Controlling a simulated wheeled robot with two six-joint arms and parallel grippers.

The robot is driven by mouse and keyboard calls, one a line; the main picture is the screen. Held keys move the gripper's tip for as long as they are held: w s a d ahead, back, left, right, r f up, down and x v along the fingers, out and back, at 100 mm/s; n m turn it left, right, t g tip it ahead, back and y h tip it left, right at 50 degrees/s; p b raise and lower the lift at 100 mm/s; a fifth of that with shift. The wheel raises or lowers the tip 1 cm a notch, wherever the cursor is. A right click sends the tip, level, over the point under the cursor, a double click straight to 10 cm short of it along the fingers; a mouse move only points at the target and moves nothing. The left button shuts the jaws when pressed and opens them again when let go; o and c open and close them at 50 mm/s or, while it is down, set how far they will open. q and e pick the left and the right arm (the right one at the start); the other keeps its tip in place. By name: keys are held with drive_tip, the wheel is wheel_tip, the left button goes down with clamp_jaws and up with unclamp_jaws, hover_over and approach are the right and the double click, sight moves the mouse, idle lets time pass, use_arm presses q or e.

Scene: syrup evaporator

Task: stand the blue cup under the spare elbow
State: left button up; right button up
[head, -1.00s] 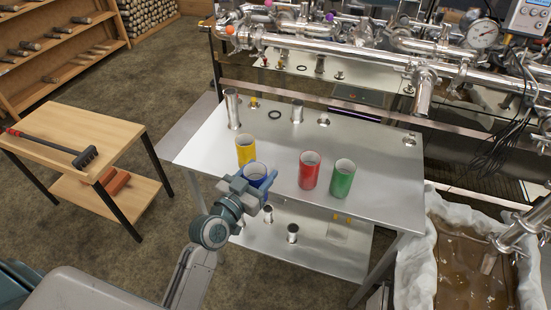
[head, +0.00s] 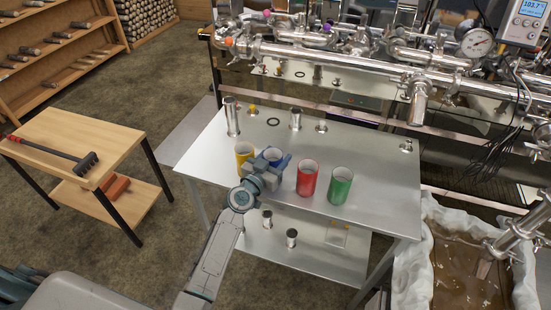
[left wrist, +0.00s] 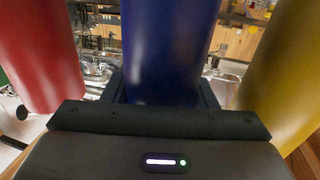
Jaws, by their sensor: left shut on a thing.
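My left gripper (head: 268,170) is shut on the blue cup (head: 283,160), between the yellow cup (head: 243,154) and the red cup (head: 307,178). The gripper hides much of the blue cup in the head view. In the left wrist view the blue cup (left wrist: 168,50) stands between the jaws, with red at left and yellow at right. I cannot tell whether its base touches the table. A steel pipe elbow (head: 418,102) with its mouth down hangs from the pipework beyond the table's back right; I cannot tell whether it is the spare one. My right gripper is not in view.
The steel table (head: 380,190) also carries a green cup (head: 340,186) right of the red one, and several short metal fittings and a ring along its back. Its right part is clear. A syrup-filled trough (head: 425,270) lies at right, a wooden bench (head: 90,130) at left.

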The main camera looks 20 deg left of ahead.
use_arm(q)
drive_tip(key=shift+f, duration=0.25)
drive_tip(key=o, duration=1)
drive_tip(key=shift+r, duration=0.1)
